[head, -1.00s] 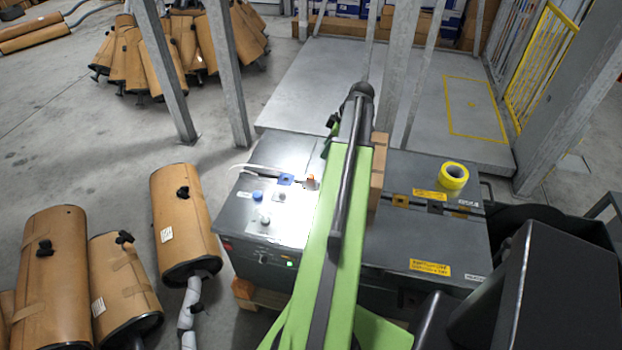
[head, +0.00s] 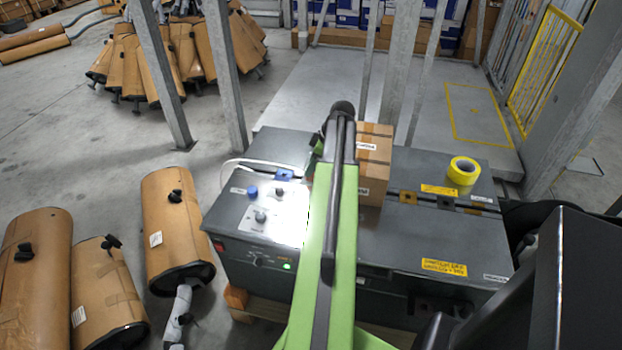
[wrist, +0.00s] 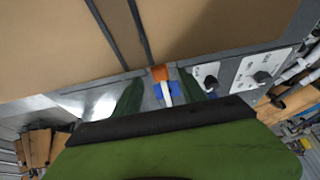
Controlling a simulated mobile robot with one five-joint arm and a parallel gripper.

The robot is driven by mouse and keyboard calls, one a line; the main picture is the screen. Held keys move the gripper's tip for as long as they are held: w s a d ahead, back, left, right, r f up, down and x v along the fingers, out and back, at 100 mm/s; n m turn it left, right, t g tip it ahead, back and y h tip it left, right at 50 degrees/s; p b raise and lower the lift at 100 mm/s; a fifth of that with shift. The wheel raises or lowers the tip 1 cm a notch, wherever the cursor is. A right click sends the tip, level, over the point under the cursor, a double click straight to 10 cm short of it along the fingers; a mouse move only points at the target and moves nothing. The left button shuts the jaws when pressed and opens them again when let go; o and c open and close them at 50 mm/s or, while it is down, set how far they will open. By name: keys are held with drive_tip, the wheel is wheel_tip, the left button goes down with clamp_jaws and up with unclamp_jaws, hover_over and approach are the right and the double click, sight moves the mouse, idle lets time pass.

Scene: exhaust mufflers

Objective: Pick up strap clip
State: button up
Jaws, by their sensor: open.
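My gripper (wrist: 160,88) shows in the wrist view with two dark green fingers apart and nothing held between them. A small orange piece (wrist: 160,73), which looks like the strap clip, lies beyond the fingertips, roughly midway between them. A white strip (wrist: 167,93) runs from it toward the gripper, over a blue patch (wrist: 158,90) on the machine top. I cannot tell whether the fingers touch anything. In the head view my arm hides the orange piece and most of the gripper; the blue patch (head: 284,174) shows left of the arm.
A cardboard box (head: 375,165) stands on the dark strapping machine (head: 430,235), close beyond the orange piece; it fills the top of the wrist view (wrist: 210,25). Knobs (wrist: 262,77) sit to the right there. A yellow tape roll (head: 463,171) lies on the machine. Wrapped mufflers (head: 177,225) stand left.

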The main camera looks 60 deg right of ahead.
drive_tip(key=b+x, duration=0.2)
drive_tip(key=x, duration=0.1)
drive_tip(key=shift+s+f, duration=0.1)
drive_tip(key=shift+f, duration=0.1)
drive_tip(key=shift+r, duration=0.15)
drive_tip(key=shift+c, duration=0.4)
clamp_jaws()
drive_tip(key=shift+r+p, duration=0.1)
drive_tip(key=shift+p, duration=0.2)
wheel_tip(320, 180, up, 10)
drive_tip(key=p, duration=1)
